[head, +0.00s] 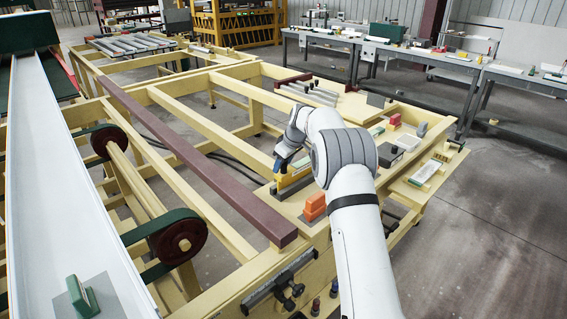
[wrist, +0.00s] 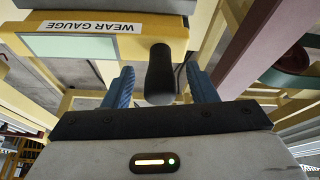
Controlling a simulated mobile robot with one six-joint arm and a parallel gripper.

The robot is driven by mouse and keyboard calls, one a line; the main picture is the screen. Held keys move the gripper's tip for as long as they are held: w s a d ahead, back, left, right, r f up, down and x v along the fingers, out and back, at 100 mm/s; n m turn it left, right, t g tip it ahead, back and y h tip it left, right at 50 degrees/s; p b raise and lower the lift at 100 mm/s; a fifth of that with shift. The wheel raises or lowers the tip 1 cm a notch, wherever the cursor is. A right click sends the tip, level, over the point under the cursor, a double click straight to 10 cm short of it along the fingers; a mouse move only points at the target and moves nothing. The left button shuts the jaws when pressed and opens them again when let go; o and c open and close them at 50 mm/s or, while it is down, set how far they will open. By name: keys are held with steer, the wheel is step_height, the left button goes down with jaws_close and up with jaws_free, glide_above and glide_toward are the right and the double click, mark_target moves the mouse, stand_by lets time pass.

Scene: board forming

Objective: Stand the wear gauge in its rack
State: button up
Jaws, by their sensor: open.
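In the wrist view, a yellow piece (wrist: 165,30) carries a white label reading WEAR GAUGE, with a pale green-white panel beside it. I cannot tell for certain whether it is the gauge's rack or the gauge. A black cylindrical handle (wrist: 160,75) stands out toward me between my gripper's blue fingers (wrist: 161,88). The fingers are open, with a gap on each side of the handle. In the head view, my gripper (head: 281,166) is low over the bench, close to a small yellow upright piece (head: 282,183). My wrist partly hides that spot.
A long maroon beam (head: 190,155) runs along the yellow frame to the left. Open frame gaps lie behind.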

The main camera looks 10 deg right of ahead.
steer(key=b+v, duration=0.1)
steer(key=v, duration=0.6)
steer(key=shift+r+b, duration=0.3)
steer(key=shift+r, duration=0.05)
steer(key=shift+s+d, duration=0.1)
steer(key=shift+s, duration=0.05)
steer(key=s+d+r+m+h, duration=0.15)
steer(key=s+r, duration=0.25)
steer(key=s, duration=0.8)
steer(key=s+r+m, duration=0.3)
steer(key=s+r, duration=0.2)
steer(key=s, duration=0.7)
steer(key=s+d+f+m, duration=0.1)
steer(key=s+f+m, duration=0.1)
steer(key=s, duration=1)
steer(key=s+d+f+m+h, duration=0.1)
steer(key=s+f, duration=0.4)
steer(key=s, duration=0.7)
steer(key=shift+s+d+f+m, duration=0.15)
steer(key=shift+s+f+m, duration=0.05)
steer(key=shift+m, duration=0.65)
